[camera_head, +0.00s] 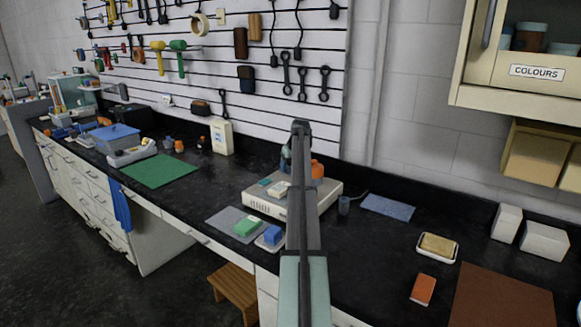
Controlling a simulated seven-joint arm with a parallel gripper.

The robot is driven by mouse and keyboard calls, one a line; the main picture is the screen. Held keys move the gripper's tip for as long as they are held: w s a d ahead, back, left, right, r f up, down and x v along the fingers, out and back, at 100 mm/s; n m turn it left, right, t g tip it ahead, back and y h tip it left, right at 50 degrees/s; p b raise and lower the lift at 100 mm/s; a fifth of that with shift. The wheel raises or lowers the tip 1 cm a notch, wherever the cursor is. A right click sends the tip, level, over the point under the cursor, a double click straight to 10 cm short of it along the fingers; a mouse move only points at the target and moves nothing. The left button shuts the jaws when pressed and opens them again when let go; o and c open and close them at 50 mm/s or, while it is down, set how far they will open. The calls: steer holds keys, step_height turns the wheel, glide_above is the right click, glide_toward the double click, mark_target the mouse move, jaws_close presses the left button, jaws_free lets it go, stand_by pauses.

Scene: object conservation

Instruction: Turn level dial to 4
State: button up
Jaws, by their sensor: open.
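A low white box-shaped device (330,190) sits on the black bench, near the middle of the view. Its front face carries small markings or controls, too small to read; I cannot make out a level dial or its setting. My dark arm link rises across the middle of the view and covers part of the device. My gripper cannot be made out; it seems hidden behind my arm. Small teal and orange shapes show beside the arm above the device, too unclear to name.
A sponge tray (437,247), orange block (423,290) and brown mat (500,300) are farther right.

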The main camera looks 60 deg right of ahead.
steer(key=shift+r, duration=0.15)
steer(key=v, duration=1.3)
steer(key=shift+r, duration=0.3)
